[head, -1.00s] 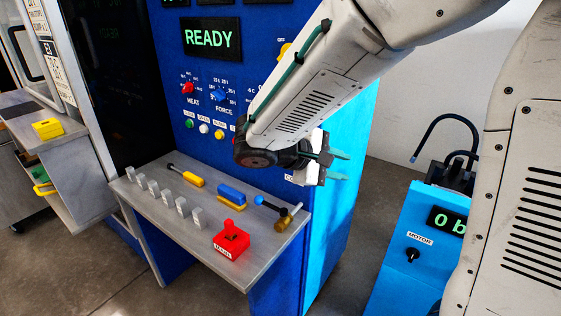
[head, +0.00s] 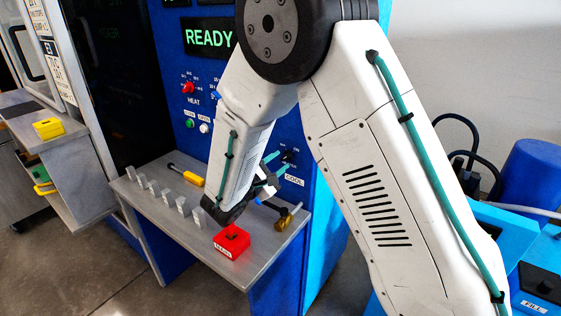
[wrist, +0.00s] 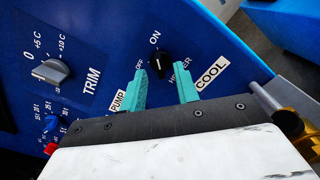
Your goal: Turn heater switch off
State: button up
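The heater switch (wrist: 160,63) is a small black knob on the blue panel in the wrist view, with OFF to its left and ON above it. A partly hidden label beside it reads like HEATER. I cannot tell for certain which mark the knob points to. My gripper (wrist: 161,88) is open and empty, its two teal fingers reaching toward the panel on either side of the knob's lower part. I cannot tell whether they touch it. In the head view the black knob (head: 288,156) shows just beyond the fingertips, above a COOL label.
A grey TRIM knob (wrist: 51,71) and a blue knob (wrist: 51,124) lie left on the panel. A shelf (head: 150,217) below the arm holds a red block (head: 231,241), a yellow-handled tool (head: 187,174) and a brass-headed tool (head: 284,222). The READY display (head: 208,38) is lit.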

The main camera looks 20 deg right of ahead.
jog(key=shift+x, duration=0.85)
grip_shut()
